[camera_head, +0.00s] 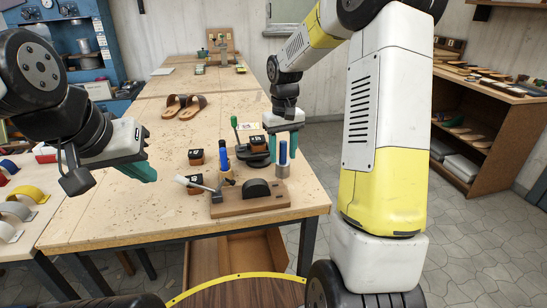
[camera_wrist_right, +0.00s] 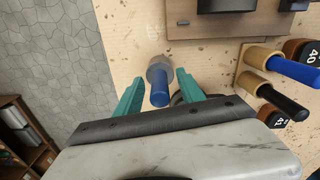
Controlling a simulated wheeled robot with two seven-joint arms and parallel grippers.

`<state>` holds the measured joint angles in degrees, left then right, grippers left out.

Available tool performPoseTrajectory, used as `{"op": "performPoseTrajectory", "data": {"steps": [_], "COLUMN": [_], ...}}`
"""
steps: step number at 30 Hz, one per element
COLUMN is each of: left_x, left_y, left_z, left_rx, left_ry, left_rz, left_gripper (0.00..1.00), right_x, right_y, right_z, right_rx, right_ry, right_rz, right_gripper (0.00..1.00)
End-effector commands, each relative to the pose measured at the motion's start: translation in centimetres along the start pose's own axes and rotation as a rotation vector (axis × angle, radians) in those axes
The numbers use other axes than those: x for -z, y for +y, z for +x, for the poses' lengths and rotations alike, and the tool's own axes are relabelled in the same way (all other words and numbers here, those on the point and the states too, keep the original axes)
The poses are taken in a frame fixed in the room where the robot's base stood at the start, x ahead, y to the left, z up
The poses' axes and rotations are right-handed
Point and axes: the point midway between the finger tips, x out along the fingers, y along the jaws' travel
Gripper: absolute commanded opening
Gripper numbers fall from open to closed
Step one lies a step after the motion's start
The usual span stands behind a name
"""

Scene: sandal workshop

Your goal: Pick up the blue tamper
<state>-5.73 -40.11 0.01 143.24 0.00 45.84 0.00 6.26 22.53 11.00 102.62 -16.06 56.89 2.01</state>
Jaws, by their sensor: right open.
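The blue tamper (camera_head: 283,157) stands upright near the right edge of the workbench, with a blue handle and a grey cylindrical base. It also shows in the right wrist view (camera_wrist_right: 160,92). My right gripper (camera_head: 281,148) is open, pointing down over the tamper. In the right wrist view, its teal fingers (camera_wrist_right: 159,80) lie on either side of the handle with visible gaps. My left gripper (camera_head: 143,168) hangs over the bench's left side, apart from the tamper; its finger gap cannot be made out.
A wooden block with a dark half-round piece (camera_head: 256,188) sits just in front of the tamper. A stand with a blue-handled tool (camera_head: 224,157) and several small numbered blocks (camera_head: 196,157) are to its left. Brown sandals (camera_head: 184,105) lie farther back. The bench's front left is clear.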

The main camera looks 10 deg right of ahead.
Motion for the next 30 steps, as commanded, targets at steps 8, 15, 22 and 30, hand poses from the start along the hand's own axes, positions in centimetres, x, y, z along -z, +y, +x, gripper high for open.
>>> {"op": "performPoseTrajectory", "data": {"steps": [8, 15, 22, 30], "left_x": [0.0, 0.0, 0.0, 0.0], "left_y": [0.0, 0.0, 0.0, 0.0], "left_z": [0.0, 0.0, 0.0, 0.0], "left_rx": [0.0, 0.0, 0.0, 0.0], "left_ry": [0.0, 0.0, 0.0, 0.0], "left_rz": [0.0, 0.0, 0.0, 0.0], "left_gripper": [0.0, 0.0, 0.0, 0.0], "right_x": [0.0, 0.0, 0.1, 0.1], "right_y": [0.0, 0.0, 0.0, 0.0], "right_z": [0.0, -0.1, -0.3, -2.8], "right_rx": [0.0, 0.0, 0.0, 0.0], "right_ry": [0.0, 0.001, 0.002, 0.004], "right_rz": [0.0, 0.0, 0.0, 0.0], "right_gripper": [0.03, 0.0, 0.0, 0.0]}}
